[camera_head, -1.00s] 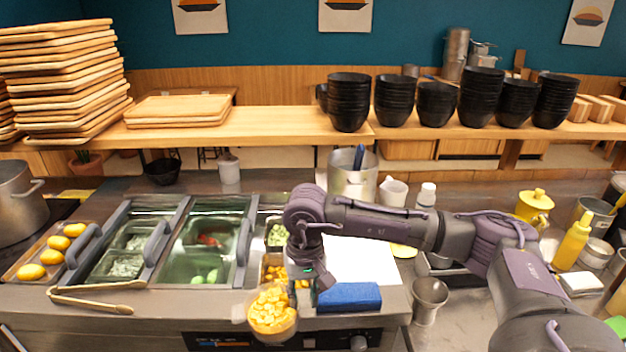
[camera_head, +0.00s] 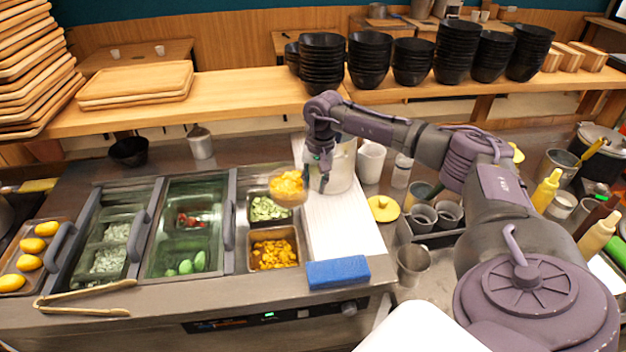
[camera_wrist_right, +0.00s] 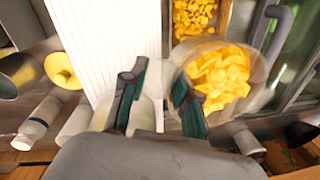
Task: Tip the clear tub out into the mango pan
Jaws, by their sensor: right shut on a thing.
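My right gripper (camera_head: 318,172) is shut on the rim side of the clear tub (camera_head: 273,192), which holds yellow mango pieces. The tub is held up over the back end of the topping counter, roughly upright with perhaps a slight tilt. In the right wrist view the fingers (camera_wrist_right: 158,100) sit beside the tub (camera_wrist_right: 262,72), with the mango inside it. The mango pan (camera_head: 250,266) is the front pan in the right column and holds orange-yellow pieces. It also shows in the wrist view (camera_wrist_right: 224,30). My left gripper is not in view.
A pan of green slices (camera_head: 268,208) lies just behind the mango pan. A white board (camera_head: 345,222) and a blue sponge (camera_head: 338,272) lie to its right. Tongs (camera_head: 85,295) lie at the front left.

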